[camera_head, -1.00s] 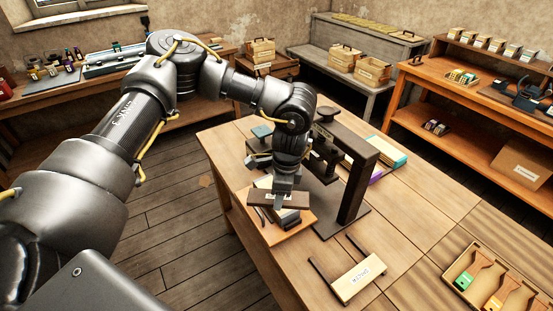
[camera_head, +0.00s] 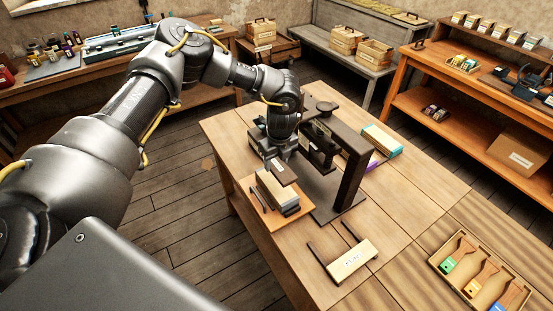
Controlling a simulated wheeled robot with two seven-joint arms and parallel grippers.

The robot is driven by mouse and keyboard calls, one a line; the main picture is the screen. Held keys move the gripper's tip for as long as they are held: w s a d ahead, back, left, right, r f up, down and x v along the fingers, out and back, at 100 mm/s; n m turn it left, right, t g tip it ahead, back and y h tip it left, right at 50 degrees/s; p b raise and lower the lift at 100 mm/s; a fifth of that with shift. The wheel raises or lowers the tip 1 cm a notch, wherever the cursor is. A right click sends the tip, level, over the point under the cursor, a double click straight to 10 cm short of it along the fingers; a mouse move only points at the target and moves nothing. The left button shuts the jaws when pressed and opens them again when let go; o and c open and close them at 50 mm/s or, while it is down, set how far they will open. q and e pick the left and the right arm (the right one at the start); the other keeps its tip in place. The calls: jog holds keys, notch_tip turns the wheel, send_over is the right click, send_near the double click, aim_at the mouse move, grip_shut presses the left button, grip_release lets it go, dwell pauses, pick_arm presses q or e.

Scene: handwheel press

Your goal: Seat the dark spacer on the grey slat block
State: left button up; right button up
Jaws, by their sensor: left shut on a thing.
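My left gripper (camera_head: 279,157) is low over the table beside the dark press frame (camera_head: 351,180). It is shut on the dark spacer (camera_head: 285,174), a flat dark plate with a small pale label. The spacer is at the far end of a stack of slats with a tan top and grey side, which looks like the grey slat block (camera_head: 290,207). The stack lies on an orange-brown board (camera_head: 264,214). I cannot tell whether the spacer touches the stack. My right gripper is not in view.
A labelled pale block with two dark bars (camera_head: 350,260) lies at the table's front. A wooden tray with coloured tags (camera_head: 440,265) is at the right. Teal and purple pieces (camera_head: 381,142) lie behind the press. The table between press and tray is clear.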

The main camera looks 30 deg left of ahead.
pick_arm(q)
jog(key=b, duration=0.5)
send_over(276, 183)
jog(key=shift+s+d+f, duration=0.1)
jog(key=shift+f, duration=1.55)
jog(key=shift+d+f, duration=0.1)
jog(key=shift+f, duration=1.55)
jog(key=shift+p, duration=0.4)
jog(key=shift+f+b, duration=0.7)
jog(key=shift+f, duration=0.4)
jog(key=o, duration=1.1)
jog(key=shift+r, duration=0.1)
